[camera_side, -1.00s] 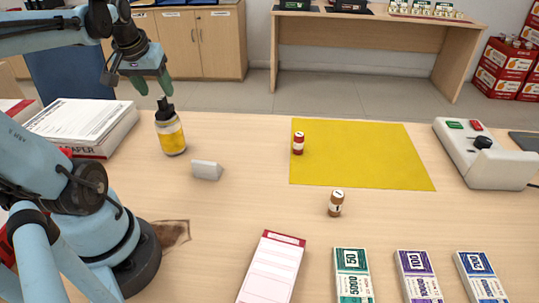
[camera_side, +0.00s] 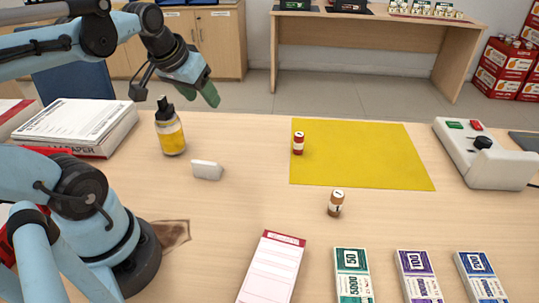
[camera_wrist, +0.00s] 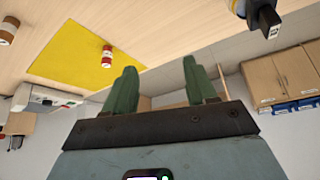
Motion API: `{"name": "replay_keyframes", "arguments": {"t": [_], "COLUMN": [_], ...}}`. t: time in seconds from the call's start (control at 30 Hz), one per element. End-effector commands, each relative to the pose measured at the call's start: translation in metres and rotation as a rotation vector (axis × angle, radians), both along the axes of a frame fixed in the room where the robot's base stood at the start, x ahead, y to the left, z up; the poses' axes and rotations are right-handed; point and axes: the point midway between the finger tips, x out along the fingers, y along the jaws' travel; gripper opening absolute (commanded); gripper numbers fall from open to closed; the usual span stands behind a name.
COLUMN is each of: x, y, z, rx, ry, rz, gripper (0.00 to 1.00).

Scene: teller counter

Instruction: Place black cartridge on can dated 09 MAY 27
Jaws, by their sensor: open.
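A small red can with a pale band (camera_side: 298,144) stands upright on the yellow mat (camera_side: 370,155); it also shows in the wrist view (camera_wrist: 107,58). A small brown can with a pale top (camera_side: 336,204) stands on the bare counter in front of the mat; part of it shows in the wrist view (camera_wrist: 7,32). I cannot read a date on either. I cannot make out a black cartridge. My gripper (camera_side: 201,94) is open and empty, tilted in the air above and right of the pump bottle. Its green fingers (camera_wrist: 158,82) are spread apart in the wrist view.
A black-topped yellow bottle (camera_side: 171,132) stands near a paper stack (camera_side: 80,125) at the left. A small white block (camera_side: 206,170) sits left of the mat. Banknote bundles (camera_side: 353,275) and a pad (camera_side: 271,270) lie in front. A grey control box (camera_side: 480,155) is at right.

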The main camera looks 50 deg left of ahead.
Motion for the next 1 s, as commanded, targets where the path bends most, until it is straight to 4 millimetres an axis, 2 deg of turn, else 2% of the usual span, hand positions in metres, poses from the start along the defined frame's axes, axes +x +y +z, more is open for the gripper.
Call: {"name": "replay_keyframes", "arguments": {"t": [0.03, 0.1, 0.2, 0.33, 0.5, 1.0], "x": [0.007, 0.013, 0.016, 0.015, 0.015, 0.015], "y": [-0.024, -0.05, -0.081, -0.106, -0.115, -0.114], "z": [-0.01, -0.02, -0.032, -0.042, -0.045, -0.045], "rx": [0.006, 0.012, 0.018, 0.018, 0.018, 0.018], "ry": [-0.018, -0.043, -0.073, -0.099, -0.109, -0.108], "rz": [-0.082, -0.17, -0.271, -0.351, -0.381, -0.378], "gripper": [0.56, 0.56, 0.56, 0.56, 0.56, 0.56]}}
